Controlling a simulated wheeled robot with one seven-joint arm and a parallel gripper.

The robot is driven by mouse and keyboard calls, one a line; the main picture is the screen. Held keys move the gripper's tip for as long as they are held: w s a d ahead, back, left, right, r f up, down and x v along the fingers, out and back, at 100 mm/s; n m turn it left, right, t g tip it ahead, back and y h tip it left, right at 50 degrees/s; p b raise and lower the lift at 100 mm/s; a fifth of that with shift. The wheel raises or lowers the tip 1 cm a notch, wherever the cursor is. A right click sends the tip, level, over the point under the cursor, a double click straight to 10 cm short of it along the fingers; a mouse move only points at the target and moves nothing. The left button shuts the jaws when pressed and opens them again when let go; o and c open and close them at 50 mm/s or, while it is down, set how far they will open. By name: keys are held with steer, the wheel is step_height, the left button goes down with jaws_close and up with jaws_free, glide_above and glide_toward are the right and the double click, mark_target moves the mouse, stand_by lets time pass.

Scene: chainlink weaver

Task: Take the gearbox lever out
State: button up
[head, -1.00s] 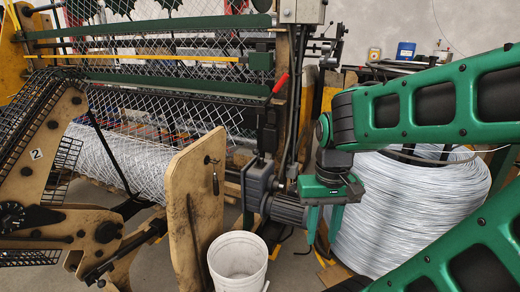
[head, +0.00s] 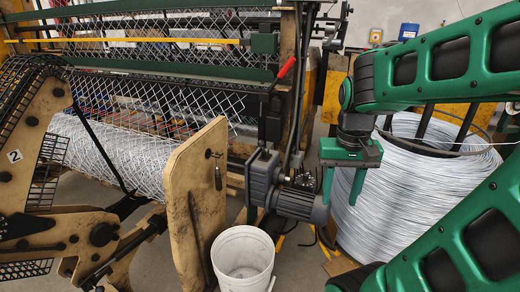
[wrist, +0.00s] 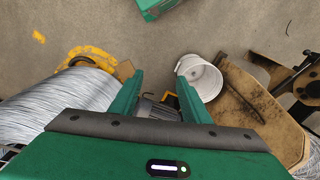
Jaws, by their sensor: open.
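A lever with a red handle (head: 286,67) slants up from the side of the machine, above the grey gearbox and motor (head: 262,178) in the head view. I cannot tell for sure whether it is the gearbox lever. A small dark handle (head: 217,176) also hangs on the upright wooden panel. My gripper (head: 343,192) is open and empty, pointing down to the right of the motor and in front of the wire coil. It is well below and right of the red handle. In the wrist view my gripper's fingers (wrist: 158,84) are apart, with part of the motor (wrist: 157,110) showing between them.
A white bucket (head: 242,258) stands on the floor beside the wooden panel (head: 190,220). A large wire coil (head: 390,205) is behind my gripper. The weaving machine with its mesh (head: 170,75) fills the left. Bare floor (wrist: 220,25) shows in the wrist view.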

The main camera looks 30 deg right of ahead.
steer(key=w+d+r+m+h, duration=0.15)
steer(key=w+d, duration=0.25)
steer(key=w, duration=0.9)
steer(key=m+t+h, duration=0.2)
steer(key=m+t, duration=0.1)
steer(key=m, duration=0.1)
glide_above(262, 146)
steer(key=a, duration=0.2)
step_height(262, 146, down, 7)
steer(key=shift+y, duration=0.25)
steer(key=x, duration=1)
steer(key=shift+s+d+f, duration=0.2)
steer(key=shift+d+f, duration=0.05)
steer(key=shift+f, duration=0.1)
